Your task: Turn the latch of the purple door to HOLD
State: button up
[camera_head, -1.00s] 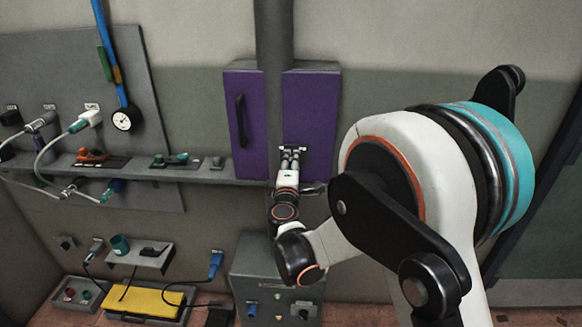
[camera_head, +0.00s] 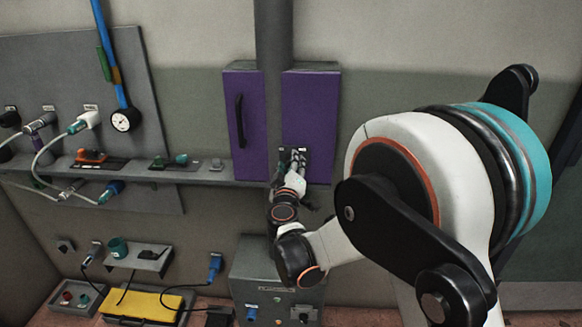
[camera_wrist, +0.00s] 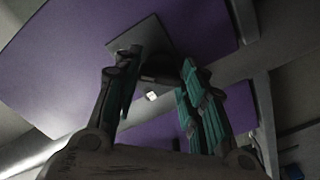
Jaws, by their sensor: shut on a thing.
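The purple door (camera_head: 311,110) is on the wall, right of the grey vertical pipe. Its latch sits on a small dark plate (camera_head: 286,153) at the door's lower edge and is mostly hidden by my fingers. My gripper (camera_head: 297,160) is at this plate, leaning to the right. In the wrist view, the dark latch (camera_wrist: 159,70) stands out from a grey plate (camera_wrist: 143,34) on the purple surface. My teal-padded fingers lie on both sides of the latch and are shut on it. I cannot read the latch's marks or its setting.
A purple panel with a black handle (camera_head: 239,121) stands left of the pipe (camera_head: 274,35). A grey ledge (camera_head: 213,176) with small switches runs leftward below it. A grey box (camera_head: 262,270) stands under my wrist. Cables and trays lie at the lower left.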

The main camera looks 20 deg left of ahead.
jog(key=shift+m, duration=0.3)
jog(key=o, duration=1.1)
jog(key=shift+f, duration=0.1)
jog(key=shift+c, duration=0.2)
jog(key=shift+s, duration=0.1)
jog(key=v, duration=1.2)
